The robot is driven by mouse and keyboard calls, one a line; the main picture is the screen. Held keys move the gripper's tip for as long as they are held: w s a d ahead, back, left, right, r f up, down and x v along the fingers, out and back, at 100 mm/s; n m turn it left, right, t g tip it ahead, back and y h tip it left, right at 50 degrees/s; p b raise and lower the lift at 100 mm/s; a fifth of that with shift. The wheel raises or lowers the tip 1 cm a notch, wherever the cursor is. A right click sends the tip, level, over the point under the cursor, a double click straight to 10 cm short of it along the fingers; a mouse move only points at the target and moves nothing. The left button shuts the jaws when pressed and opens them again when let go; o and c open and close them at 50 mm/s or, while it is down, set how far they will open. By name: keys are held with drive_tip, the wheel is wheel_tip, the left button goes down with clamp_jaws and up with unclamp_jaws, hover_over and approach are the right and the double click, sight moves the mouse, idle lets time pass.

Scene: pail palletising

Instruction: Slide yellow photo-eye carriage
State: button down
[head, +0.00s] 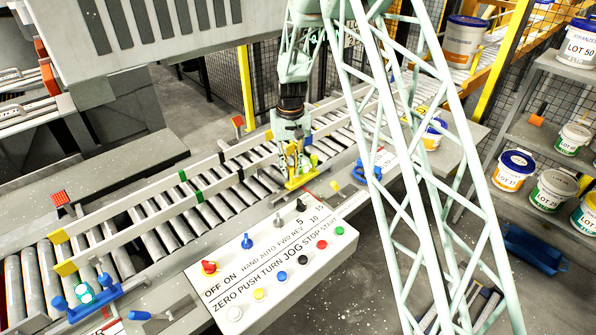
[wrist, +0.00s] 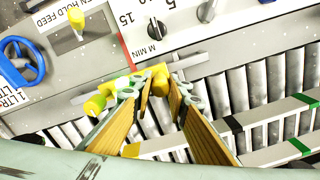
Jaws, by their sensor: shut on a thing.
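The yellow photo-eye carriage (head: 301,182) sits on the near side rail of the roller conveyor, just beyond the control panel. My gripper (head: 293,160) reaches down onto it from above. In the wrist view the yellow carriage (wrist: 103,88) lies under and around my fingertips (wrist: 152,88), with a rounded yellow part on the left. The fingers are shut on the carriage; the exact contact is partly hidden by the fingertips. A red mark on the scale strip shows beside the carriage in the wrist view.
The control panel (head: 275,262) with knobs and coloured buttons stands in front. A blue handwheel (head: 367,171) is right of the carriage, and a blue clamp (head: 85,302) is at the lower left. Guide rails with green bands (head: 197,195) run along the rollers. Pails stand on shelves at right.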

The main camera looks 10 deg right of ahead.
drive_tip(key=shift+w+d, duration=0.1)
drive_tip(key=shift+d, duration=0.05)
drive_tip(key=c, duration=2.8)
unclamp_jaws()
drive_tip(key=shift+r, duration=6)
